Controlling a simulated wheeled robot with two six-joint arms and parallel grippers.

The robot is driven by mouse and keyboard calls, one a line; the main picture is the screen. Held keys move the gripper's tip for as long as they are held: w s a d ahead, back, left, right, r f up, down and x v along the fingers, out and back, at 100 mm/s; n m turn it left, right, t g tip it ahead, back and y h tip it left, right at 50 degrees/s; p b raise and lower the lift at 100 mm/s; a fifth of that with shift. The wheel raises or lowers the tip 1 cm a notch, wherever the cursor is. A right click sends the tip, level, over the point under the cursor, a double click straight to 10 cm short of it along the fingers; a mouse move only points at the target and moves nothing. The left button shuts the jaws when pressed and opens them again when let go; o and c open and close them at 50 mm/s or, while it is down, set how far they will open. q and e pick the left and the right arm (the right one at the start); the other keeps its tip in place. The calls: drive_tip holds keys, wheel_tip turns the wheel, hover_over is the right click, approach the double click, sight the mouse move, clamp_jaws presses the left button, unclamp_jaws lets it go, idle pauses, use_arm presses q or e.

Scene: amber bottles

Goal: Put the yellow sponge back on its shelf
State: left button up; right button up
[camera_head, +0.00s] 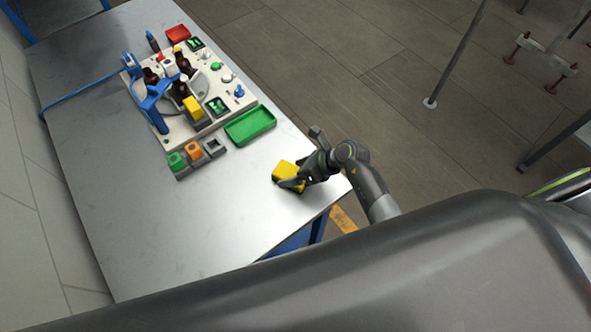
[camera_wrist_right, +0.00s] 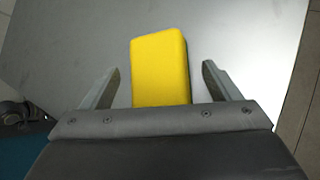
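A yellow sponge (camera_head: 286,173) lies on the metal table near its right edge. My right gripper (camera_head: 291,182) is at the sponge. In the right wrist view the sponge (camera_wrist_right: 160,66) lies between the two spread fingers of my right gripper (camera_wrist_right: 160,82), with a gap on each side. Another yellow block (camera_head: 193,108) sits on the white board at the back; I cannot tell if a shelf is there. My left gripper is not in view.
A green tray (camera_head: 250,125) lies on the metal table (camera_head: 190,230) behind the sponge. Green, orange and grey blocks (camera_head: 195,151) stand left of it. A white board (camera_head: 213,82) holds brown bottles and small parts. The table's front left is clear.

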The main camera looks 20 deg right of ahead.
drive_tip(key=b+v, duration=0.2)
drive_tip(key=v, duration=1)
drive_tip(key=shift+s, duration=0.1)
idle(0.4)
